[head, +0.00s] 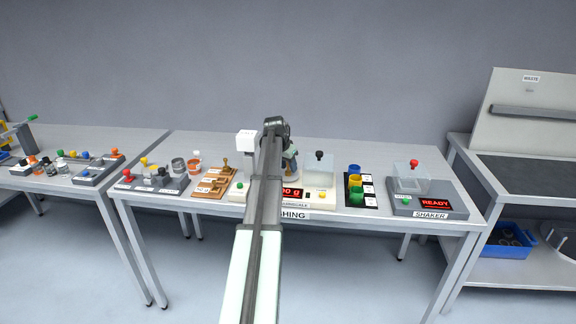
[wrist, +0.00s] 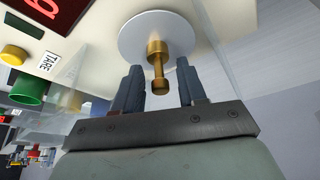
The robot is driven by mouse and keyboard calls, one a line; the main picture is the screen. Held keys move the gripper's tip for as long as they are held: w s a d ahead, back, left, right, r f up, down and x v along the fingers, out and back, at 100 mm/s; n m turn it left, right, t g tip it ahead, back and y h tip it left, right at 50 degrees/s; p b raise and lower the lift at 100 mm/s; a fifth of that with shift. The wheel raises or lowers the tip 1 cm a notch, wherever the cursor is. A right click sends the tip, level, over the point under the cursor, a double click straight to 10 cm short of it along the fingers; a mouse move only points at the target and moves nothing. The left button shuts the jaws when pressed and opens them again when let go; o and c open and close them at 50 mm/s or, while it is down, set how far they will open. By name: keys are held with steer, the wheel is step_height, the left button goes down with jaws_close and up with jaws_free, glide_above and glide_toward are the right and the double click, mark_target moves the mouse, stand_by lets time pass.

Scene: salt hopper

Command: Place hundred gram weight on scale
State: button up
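A brass weight (wrist: 157,62) stands on the round white pan (wrist: 135,30) of the scale in the wrist view. My gripper (wrist: 158,88) is open, with one finger on each side of the weight and a visible gap to both. In the head view the scale (head: 321,203) stands at the table's middle, with a red display (head: 291,192) partly hidden by my arm; the visible part seems to end in "0 g". My arm also hides the pan and the weight there.
The scale has a clear draft shield (head: 319,174) with a black knob. Wooden weight blocks (head: 212,184) with a brass weight stand to its left. Coloured cups (head: 355,186) and a shaker (head: 428,205) stand to its right. A white box (head: 246,142) is behind, left of my arm.

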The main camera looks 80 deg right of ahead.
steer(key=shift+o, duration=0.9)
steer(key=shift+r, duration=0.15)
steer(key=v, duration=1.2)
steer(key=shift+c, duration=0.4)
